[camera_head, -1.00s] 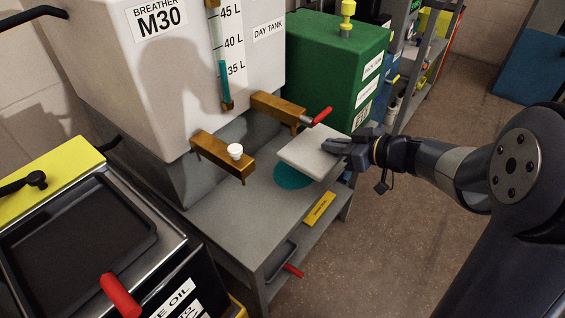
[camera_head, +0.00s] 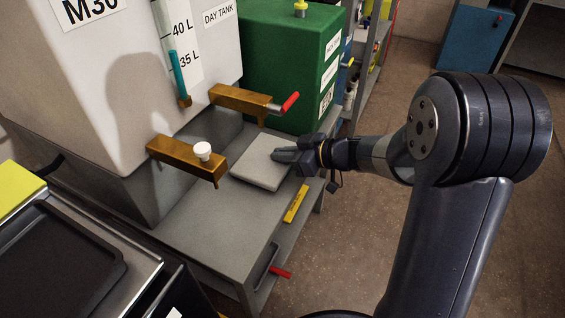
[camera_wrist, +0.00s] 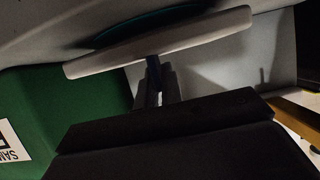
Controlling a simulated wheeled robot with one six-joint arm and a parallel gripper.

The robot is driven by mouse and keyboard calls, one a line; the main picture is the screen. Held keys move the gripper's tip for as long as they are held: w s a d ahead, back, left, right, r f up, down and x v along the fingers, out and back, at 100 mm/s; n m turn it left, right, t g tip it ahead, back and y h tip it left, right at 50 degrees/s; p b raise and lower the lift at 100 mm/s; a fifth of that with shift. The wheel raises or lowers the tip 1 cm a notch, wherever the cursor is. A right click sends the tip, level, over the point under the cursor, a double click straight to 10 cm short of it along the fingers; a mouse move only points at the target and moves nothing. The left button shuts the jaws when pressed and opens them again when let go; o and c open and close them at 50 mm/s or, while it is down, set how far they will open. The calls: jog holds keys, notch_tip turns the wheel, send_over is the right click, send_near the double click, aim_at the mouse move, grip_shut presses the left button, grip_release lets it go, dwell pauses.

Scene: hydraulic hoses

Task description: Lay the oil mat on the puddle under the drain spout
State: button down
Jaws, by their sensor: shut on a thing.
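My gripper (camera_head: 284,155) is shut on the right edge of the oil mat (camera_head: 256,168), a flat pale grey square pad. In the wrist view the mat (camera_wrist: 165,42) appears nearly edge-on, with the gripper fingers (camera_wrist: 155,82) at its edge. A dark puddle with a teal rim (camera_wrist: 112,32) shows past the mat there, with a gap between, so the mat is held above the bench top. In the head view the mat hides the puddle. Two brass spouts stick out from the white tank: one with a red lever (camera_head: 240,100), one with a white cap (camera_head: 186,158).
The grey bench (camera_head: 205,225) is bare in front of the mat. A yellow label (camera_head: 296,204) is at its right edge and a red handle (camera_head: 280,272) below. A green tank (camera_head: 285,60) stands behind. A black tray (camera_head: 60,265) is at lower left.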

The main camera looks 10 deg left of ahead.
jog(key=shift+f, duration=0.65)
jog(key=shift+r, duration=0.1)
jog(key=c, duration=2)
grip_release()
jog(key=o, duration=0.4)
